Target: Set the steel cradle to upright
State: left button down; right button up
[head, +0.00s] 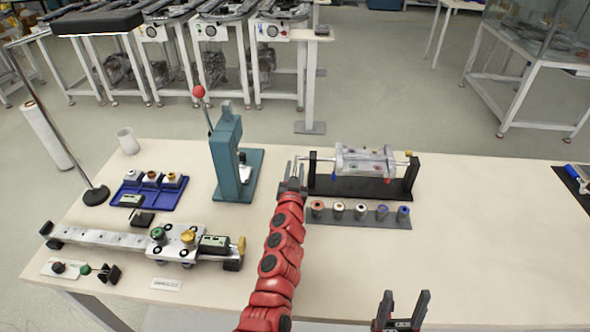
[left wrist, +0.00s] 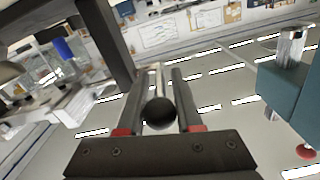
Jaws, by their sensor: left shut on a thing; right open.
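The steel cradle (head: 366,155), a grey block with coloured spots on its face, hangs on an axle between the posts of a black stand (head: 372,188). A brass knob (head: 407,154) is at its right end. My left gripper (head: 296,167) is at the cradle's left end, shut on the crank handle there. In the left wrist view, a black ball knob (left wrist: 158,112) sits between the fingers of my left gripper (left wrist: 157,98), with a pale rod behind it. My right gripper (head: 402,300) is open and empty at the table's front edge. I cannot tell the cradle's exact tilt.
A teal press (head: 233,160) with a red-tipped lever stands left of my left arm. A grey strip (head: 345,217) with several coloured bushings lies before the stand. A blue tray (head: 150,190) and a rail fixture (head: 110,238) are at left. The table's right side is mostly clear.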

aim_at(296, 158)
dwell(0.7)
pick_arm(q)
jog(key=shift+r+p, duration=0.2)
jog(key=shift+p, duration=0.45)
jog(key=r+g+p, duration=0.1)
jog(key=p, duration=0.4)
jog(key=g+p, duration=0.2)
jog(key=p, duration=0.3)
jog(key=r+g+p, duration=0.1)
jog(key=p, duration=0.5)
jog(key=shift+w+r+g, duration=0.3)
jog(key=shift+r+g, duration=0.05)
jog(key=shift+g, duration=0.05)
jog(key=shift+w+r+g+p, duration=0.1)
jog(key=shift+w+g+p, duration=0.1)
jog(key=shift+g+p, duration=1.15)
jog(key=shift+t, duration=0.25)
jog(key=c, duration=0.6)
grip_release()
jog(key=shift+p, duration=0.3)
